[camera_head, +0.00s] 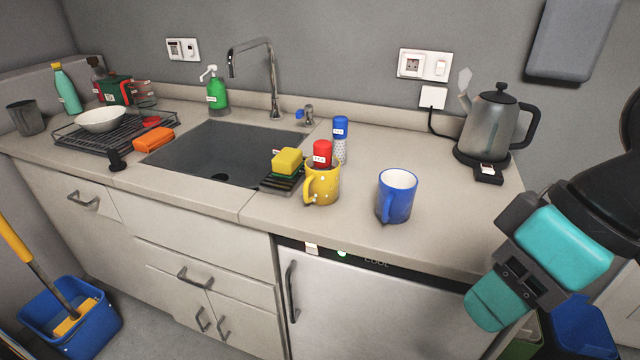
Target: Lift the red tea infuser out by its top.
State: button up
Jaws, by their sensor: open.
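The red tea infuser (322,152) stands in the yellow mug (324,187) on the counter. Only its red labelled top shows above the rim; its lower part is hidden inside the mug. A second infuser with a blue top (340,130) and a dotted pale body stands upright behind the yellow mug, close to the red one in the picture. A blue mug (395,197) stands to the right with its white inside showing. My gripper (528,275), with teal pads, is open at the lower right, well apart from both mugs and nearer the camera.
A yellow sponge (287,161) lies on a dark holder just left of the yellow mug, at the sink's edge (225,188). A steel kettle (490,125) stands on its base at the back right. Counter around the blue mug is clear.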

aim_at(322, 149)
jog(key=z, duration=0.05)
jog(key=k, duration=1.05)
jog(key=u, duration=1.3)
jog(key=i, duration=0.55)
jog(key=u, duration=0.55)
jog(key=i, duration=0.75)
jog(key=z, duration=0.55)
jog(key=i, duration=0.6)
jog(key=z, duration=0.95)
jog(key=i, duration=0.3)
jog(key=z, duration=0.3)
